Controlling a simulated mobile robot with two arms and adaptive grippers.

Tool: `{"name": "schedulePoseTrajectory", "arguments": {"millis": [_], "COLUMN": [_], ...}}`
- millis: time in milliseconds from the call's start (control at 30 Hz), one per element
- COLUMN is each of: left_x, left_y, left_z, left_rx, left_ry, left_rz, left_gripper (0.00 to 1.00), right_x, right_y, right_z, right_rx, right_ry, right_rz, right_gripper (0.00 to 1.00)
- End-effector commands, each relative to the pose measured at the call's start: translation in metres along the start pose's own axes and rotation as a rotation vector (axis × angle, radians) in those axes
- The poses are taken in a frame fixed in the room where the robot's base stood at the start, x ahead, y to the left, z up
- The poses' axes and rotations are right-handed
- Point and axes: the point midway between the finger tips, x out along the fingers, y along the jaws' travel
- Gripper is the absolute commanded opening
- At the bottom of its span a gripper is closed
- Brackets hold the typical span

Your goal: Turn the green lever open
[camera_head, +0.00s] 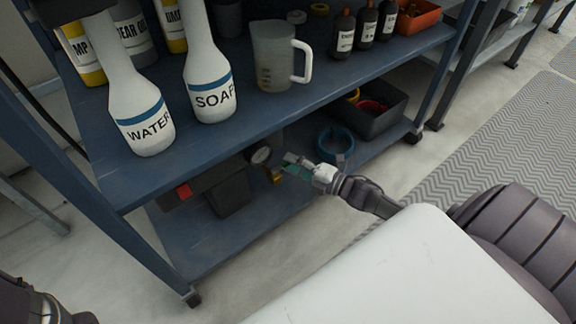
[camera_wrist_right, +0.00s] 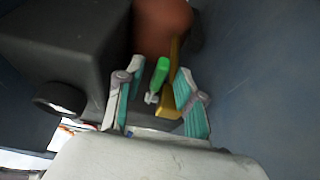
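The green lever (camera_wrist_right: 160,72) shows in the right wrist view, standing between the two fingers of my right gripper (camera_wrist_right: 158,88). The fingers are apart, with teal pads, and I see a gap on both sides of the lever. A brass-yellow part (camera_wrist_right: 171,100) is beside the lever, close to the right-hand finger. In the head view my right gripper (camera_head: 294,164) reaches in over the lower shelf, next to a dark machine with a round gauge (camera_head: 261,156). The lever cannot be made out there. My left gripper's fingers are not visible.
A dark block (camera_wrist_right: 65,50) and a reddish-brown rounded body (camera_wrist_right: 162,25) are close around my right gripper. The upper shelf (camera_head: 240,125) lies above it. A blue ring (camera_head: 335,143) and a black bin (camera_head: 372,108) are to the right on the lower shelf.

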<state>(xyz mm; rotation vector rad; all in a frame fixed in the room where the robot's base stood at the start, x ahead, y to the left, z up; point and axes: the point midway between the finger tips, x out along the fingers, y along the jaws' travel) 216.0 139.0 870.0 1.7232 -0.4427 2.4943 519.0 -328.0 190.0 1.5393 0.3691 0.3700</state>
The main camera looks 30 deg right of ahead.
Motion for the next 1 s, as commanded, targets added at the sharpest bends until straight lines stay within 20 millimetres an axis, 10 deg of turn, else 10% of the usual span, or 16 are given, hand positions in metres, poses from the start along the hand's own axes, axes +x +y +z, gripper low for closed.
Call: {"name": "schedulePoseTrajectory", "arguments": {"millis": [467, 700, 1000], "left_x": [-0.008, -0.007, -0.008], "left_y": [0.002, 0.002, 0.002], "left_z": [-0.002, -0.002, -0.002], "left_rx": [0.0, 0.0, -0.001], "left_ry": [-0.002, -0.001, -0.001], "left_rz": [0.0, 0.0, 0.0], "left_gripper": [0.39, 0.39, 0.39], "right_x": [0.017, 0.016, 0.016], "right_y": [0.001, 0.0, 0.0], "right_z": [0.0, 0.0, 0.0], "right_rx": [0.0, 0.0, 0.0], "right_ry": [0.0, 0.0, 0.0], "right_rz": [0.0, 0.0, -0.001], "right_gripper": [0.38, 0.0, 0.0]}}
